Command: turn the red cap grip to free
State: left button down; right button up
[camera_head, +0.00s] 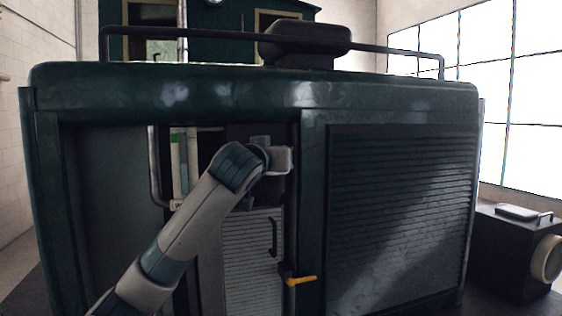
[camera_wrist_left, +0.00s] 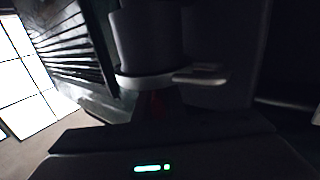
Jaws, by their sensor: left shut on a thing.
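The red cap grip (camera_wrist_left: 156,103) shows only as a small dark red patch in the left wrist view, below a dark cylinder (camera_wrist_left: 150,40) with a pale ring and a side tab (camera_wrist_left: 200,74). My left gripper (camera_wrist_left: 155,116) is shut on the red cap grip; the dim light hides most of the contact. In the head view my left arm reaches through the opening in the green tram body, and its wrist hides the grip. Which way the grip is turned cannot be told. My right gripper is not in view.
The green tram body (camera_head: 180,90) frames the opening, with a louvred panel (camera_head: 400,210) on its right.

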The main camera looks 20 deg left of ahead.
pick_arm(q)
jog(key=n+y, duration=0.1)
jog(key=y, duration=0.1)
jog(key=n+y+b, duration=0.1)
jog(key=y, duration=0.1)
jog(key=a+n+y+b, duration=0.1)
jog(key=y, duration=0.1)
jog(key=shift+f+n+g, duration=0.25)
jog(key=shift+n+g, duration=0.15)
jog(key=shift+s+a+r+n+g+y+b, duration=0.1)
jog(key=shift+a+n+g+y+b, duration=0.1)
jog(key=shift+n+g+y+b, duration=0.45)
jog(key=shift+s+a+n+g+y+b, duration=0.1)
jog(key=shift+a+n+g+y+b, duration=0.1)
jog(key=shift+n+y, duration=0.55)
jog(key=shift+s+a+r+n+g+y+b, duration=0.1)
jog(key=shift+a+n+g+y+b, duration=0.2)
jog(key=shift+y, duration=0.7)
jog(key=c, duration=1.8)
grip_release()
jog(key=shift+d, duration=0.1)
